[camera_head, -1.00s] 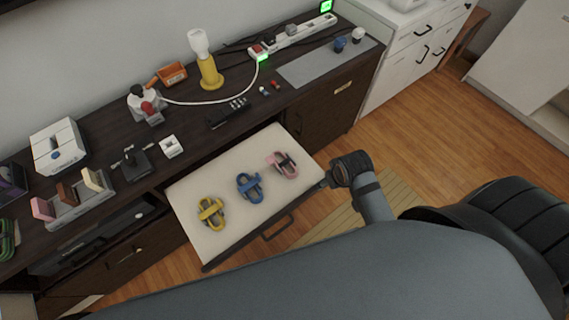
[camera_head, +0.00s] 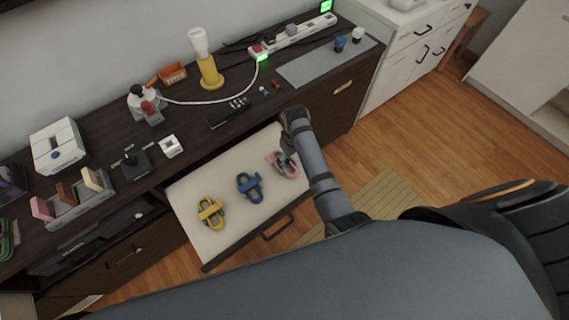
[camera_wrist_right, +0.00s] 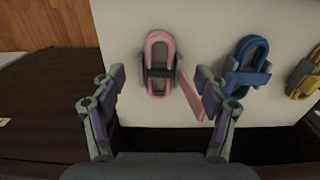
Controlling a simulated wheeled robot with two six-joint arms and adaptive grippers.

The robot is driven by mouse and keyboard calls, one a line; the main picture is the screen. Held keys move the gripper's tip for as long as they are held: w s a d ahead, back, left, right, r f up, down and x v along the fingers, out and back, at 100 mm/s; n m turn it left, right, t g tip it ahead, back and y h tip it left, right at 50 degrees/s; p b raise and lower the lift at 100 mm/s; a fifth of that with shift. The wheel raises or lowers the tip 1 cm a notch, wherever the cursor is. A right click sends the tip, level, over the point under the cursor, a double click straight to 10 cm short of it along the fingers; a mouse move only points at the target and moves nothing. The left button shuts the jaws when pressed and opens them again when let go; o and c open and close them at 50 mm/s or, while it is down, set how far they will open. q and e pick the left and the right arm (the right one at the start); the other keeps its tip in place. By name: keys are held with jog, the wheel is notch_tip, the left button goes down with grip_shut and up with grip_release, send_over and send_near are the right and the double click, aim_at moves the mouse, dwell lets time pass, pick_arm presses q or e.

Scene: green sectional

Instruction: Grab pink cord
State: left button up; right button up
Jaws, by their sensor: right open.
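The pink cord (camera_head: 275,160) is a small coiled bundle with a dark band, lying at the right end of the open drawer (camera_head: 225,171). In the right wrist view the pink cord (camera_wrist_right: 160,44) lies ahead of and between the open fingers of my right gripper (camera_wrist_right: 157,92), with its loose pink end slanting toward the right finger. In the head view my right gripper (camera_head: 287,146) is over the drawer at the pink cord and hides part of it. The fingers are apart and hold nothing. My left gripper is not in view.
A blue cord (camera_head: 249,186) and a yellow cord (camera_head: 211,213) lie in the same drawer, left of the pink one. The dark cabinet top (camera_head: 190,135) above carries a lamp (camera_head: 207,62), a white cable and small items. The drawer's front edge has a handle (camera_head: 278,228).

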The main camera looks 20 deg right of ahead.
aim_at(291, 170)
jog(key=f+b, duration=0.1)
jog(key=f, duration=0.8)
jog(key=shift+w, duration=0.2)
jog(key=c, duration=1.3)
jog(key=shift+o, duration=0.2)
notch_tip(291, 170, up, 10)
jog(key=p, duration=0.1)
